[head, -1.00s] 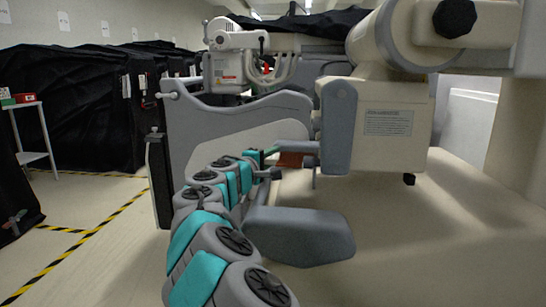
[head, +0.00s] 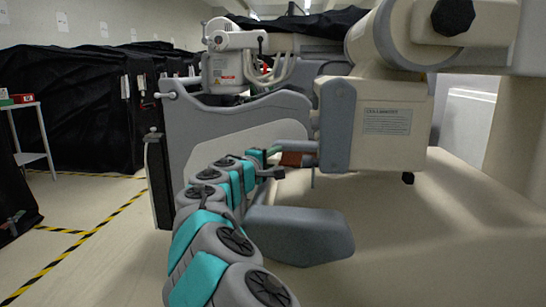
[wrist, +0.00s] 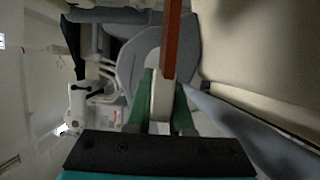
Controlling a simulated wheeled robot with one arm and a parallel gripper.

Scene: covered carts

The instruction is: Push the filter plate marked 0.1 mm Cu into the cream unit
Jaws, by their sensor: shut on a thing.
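The cream unit (head: 392,130) with grey side panels hangs from the large machine in the head view. A reddish-brown filter plate (head: 291,159) lies between my gripper (head: 270,155) and the unit's left side, beside its grey rails. In the wrist view the plate (wrist: 173,38) shows edge-on as a brown strip with a pale tab (wrist: 162,98). The green fingers of my gripper (wrist: 163,92) are shut on that tab. The plate's far end is hidden or out of view, so I cannot tell how deep it sits. No marking on it is legible.
A large grey panel (head: 235,120) stands behind the arm. A white side table (head: 35,130) with a red box stands far left. Open floor with yellow-black tape lies at the left.

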